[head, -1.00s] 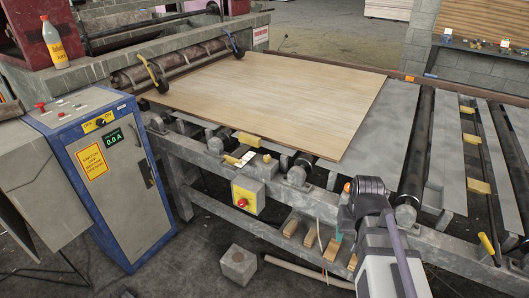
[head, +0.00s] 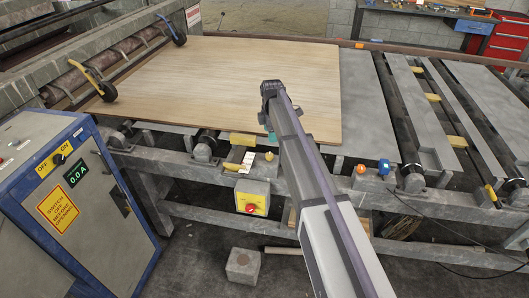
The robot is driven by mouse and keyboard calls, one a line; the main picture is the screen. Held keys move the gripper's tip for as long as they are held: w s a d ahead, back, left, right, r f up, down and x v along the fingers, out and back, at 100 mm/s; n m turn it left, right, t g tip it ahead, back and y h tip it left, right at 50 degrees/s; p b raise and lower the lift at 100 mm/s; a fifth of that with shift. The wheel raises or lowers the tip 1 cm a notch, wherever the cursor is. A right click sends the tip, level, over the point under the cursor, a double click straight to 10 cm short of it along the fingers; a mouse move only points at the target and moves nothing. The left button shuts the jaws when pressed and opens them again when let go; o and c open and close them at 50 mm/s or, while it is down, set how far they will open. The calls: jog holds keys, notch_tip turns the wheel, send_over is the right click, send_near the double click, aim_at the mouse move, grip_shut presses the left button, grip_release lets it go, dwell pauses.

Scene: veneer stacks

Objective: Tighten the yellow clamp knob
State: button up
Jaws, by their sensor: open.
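A yellow curved clamp arm (head: 90,76) with a round black knob (head: 107,92) at its end stands at the left edge of the wood sheet (head: 230,75). A second clamp, with a blue arm (head: 164,21) and a black knob (head: 179,38), stands farther back along the same edge. My gripper (head: 269,86) is over the middle of the sheet, well to the right of both knobs and touching neither. It is open and looks empty, though its fingers are small and dark in this view.
A blue-sided control cabinet (head: 110,225) stands at the front left. A yellow box with a red button (head: 251,198) hangs on the table frame. Grey rollers and slats (head: 405,120) lie to the right. The sheet between gripper and knobs is clear.

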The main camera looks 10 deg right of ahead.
aim_at(270, 154)
jog(key=f+b, duration=1.1)
jog(key=shift+w+a+f, duration=0.1)
jog(key=shift+a, duration=0.1)
jog(key=c, duration=0.9)
